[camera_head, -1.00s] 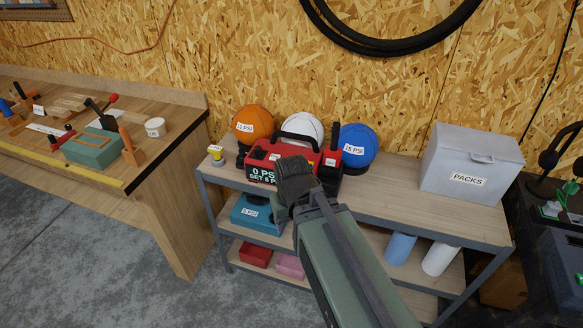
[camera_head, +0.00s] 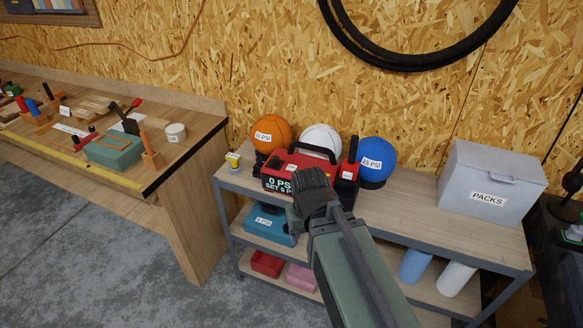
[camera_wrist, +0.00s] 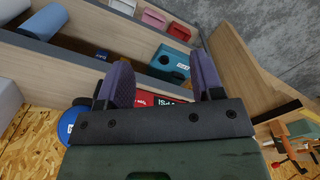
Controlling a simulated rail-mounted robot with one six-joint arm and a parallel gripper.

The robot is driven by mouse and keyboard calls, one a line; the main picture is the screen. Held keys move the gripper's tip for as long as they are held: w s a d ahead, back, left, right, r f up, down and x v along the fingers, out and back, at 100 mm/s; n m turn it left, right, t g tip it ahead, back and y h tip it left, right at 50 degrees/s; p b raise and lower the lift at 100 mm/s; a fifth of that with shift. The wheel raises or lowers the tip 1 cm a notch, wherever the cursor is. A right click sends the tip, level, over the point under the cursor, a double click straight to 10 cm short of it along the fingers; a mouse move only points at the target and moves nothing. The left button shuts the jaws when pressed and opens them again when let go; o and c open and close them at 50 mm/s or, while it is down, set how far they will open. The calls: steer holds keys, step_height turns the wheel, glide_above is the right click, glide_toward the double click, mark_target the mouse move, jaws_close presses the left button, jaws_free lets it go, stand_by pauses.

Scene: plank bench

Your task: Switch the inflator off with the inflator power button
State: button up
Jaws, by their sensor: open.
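The red and black inflator (camera_head: 330,160) stands on the top shelf of the rack, with a black carry handle. Its display (camera_head: 278,184) reads 0 PSI with a SET line below, partly cut off by my gripper. A small white label (camera_head: 347,174) shows on its right part. I cannot make out the power button; it may be hidden. My gripper (camera_head: 311,180) is in front of the inflator and covers its middle; contact cannot be told. In the wrist view my gripper (camera_wrist: 163,75) has its two purple fingers apart with nothing between them, and part of the inflator (camera_wrist: 165,99) shows beyond.
Orange (camera_head: 270,133), white (camera_head: 321,139) and blue (camera_head: 376,158) balls stand behind the inflator. A grey PACKS box (camera_head: 490,180) is at the shelf's right. A small yellow-topped item (camera_head: 233,160) is at the left end. The shelf between inflator and box is clear.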

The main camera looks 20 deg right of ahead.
jaws_close()
stand_by(0.3)
stand_by(1.4)
